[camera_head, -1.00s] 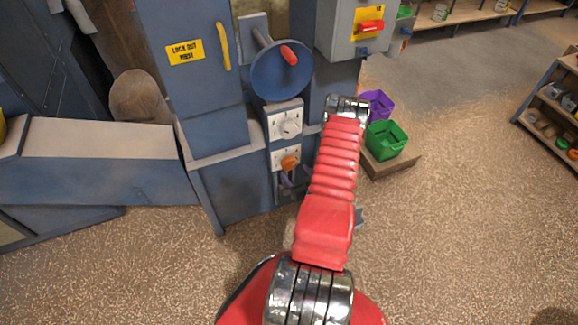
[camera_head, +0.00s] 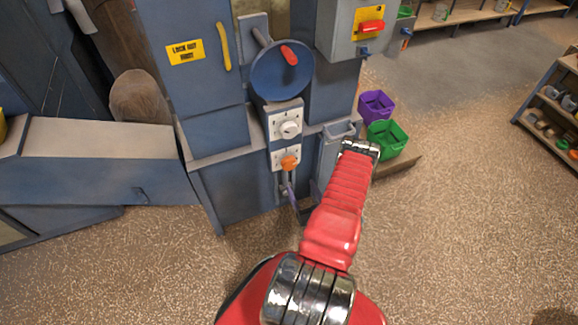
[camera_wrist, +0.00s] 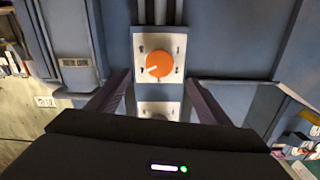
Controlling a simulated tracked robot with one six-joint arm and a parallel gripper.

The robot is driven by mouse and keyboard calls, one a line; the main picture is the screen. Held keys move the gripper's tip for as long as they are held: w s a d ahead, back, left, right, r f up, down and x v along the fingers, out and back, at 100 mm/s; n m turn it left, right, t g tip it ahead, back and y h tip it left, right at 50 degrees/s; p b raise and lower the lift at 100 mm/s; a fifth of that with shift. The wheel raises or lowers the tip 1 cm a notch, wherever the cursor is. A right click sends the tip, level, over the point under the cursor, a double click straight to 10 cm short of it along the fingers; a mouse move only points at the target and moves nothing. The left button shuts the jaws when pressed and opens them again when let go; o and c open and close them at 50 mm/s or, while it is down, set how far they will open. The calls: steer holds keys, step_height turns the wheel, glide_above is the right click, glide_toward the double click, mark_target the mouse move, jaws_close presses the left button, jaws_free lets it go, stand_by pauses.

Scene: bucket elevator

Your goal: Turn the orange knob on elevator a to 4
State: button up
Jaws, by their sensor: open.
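The orange knob (camera_head: 289,162) sits on a white plate on the blue elevator's front, below a white knob (camera_head: 289,129). In the wrist view the orange knob (camera_wrist: 160,64) shows face-on, with a pale pointer mark towards picture left. Dark marks stand around it on the plate, too small to read. My gripper (camera_wrist: 157,78) is open and empty, its two fingers apart, one on each side of the knob in the picture. I cannot tell how far they are from it. In the head view its purplish fingers (camera_head: 290,192) show just below the knob.
A blue handwheel (camera_head: 282,70) with a red handle is above the knobs. A grey box (camera_head: 345,30) with a red switch is at upper right. Purple (camera_head: 375,104) and green (camera_head: 388,138) bins stand right of my arm. The floor in front is clear.

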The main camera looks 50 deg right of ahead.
mark_target(290, 167)
steer(key=x, duration=1.3)
steer(key=shift+w+d, duration=0.1)
steer(key=shift+w, duration=0.15)
steer(key=c, duration=1)
steer(key=shift+c, duration=0.2)
steer(key=shift+n, duration=0.4)
steer(key=o, duration=1)
steer(key=shift+o, duration=0.2)
